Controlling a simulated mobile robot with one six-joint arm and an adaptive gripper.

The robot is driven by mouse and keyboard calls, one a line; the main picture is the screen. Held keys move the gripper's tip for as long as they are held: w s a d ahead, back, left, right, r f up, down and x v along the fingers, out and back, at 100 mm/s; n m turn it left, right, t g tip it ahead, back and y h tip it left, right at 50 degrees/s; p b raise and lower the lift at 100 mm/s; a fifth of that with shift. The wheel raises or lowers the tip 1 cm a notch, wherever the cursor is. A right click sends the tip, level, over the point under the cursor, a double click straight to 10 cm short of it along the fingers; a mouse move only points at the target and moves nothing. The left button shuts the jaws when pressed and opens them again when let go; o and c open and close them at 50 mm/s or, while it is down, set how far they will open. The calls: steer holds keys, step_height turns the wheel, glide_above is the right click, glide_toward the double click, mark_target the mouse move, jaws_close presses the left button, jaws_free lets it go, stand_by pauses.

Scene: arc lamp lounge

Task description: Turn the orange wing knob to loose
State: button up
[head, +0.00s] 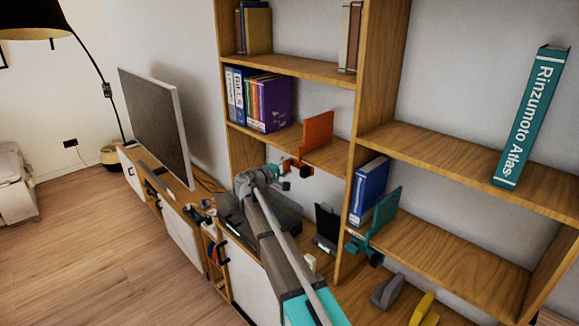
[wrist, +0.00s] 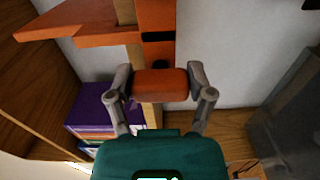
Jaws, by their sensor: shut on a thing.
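The orange wing knob (wrist: 160,86) is a rounded orange block between the two grey fingers of my gripper (wrist: 161,79) in the wrist view. A finger sits against each end of it, and the gripper is shut on it. Behind it stand an orange upright with dark slots (wrist: 158,45) and an orange plate (wrist: 75,20). In the head view the orange bookend (head: 318,131) rises above the shelf edge, with my gripper (head: 303,171) in front of its clamp. The knob is small and largely hidden there. No loose or tight marking can be read.
A teal bookend (head: 384,211) stands by a blue binder (head: 369,188) on the shelf to the right. A television (head: 155,125) stands on the low cabinet. Floor (head: 95,245) at left is clear.

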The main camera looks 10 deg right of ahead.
stand_by(0.3)
steer(key=o, duration=1.1)
steer(key=shift+s+a, duration=0.1)
steer(key=shift+a, duration=0.1)
steer(key=v, duration=1.1)
steer(key=shift+s+a, duration=0.2)
steer(key=shift+a, duration=0.15)
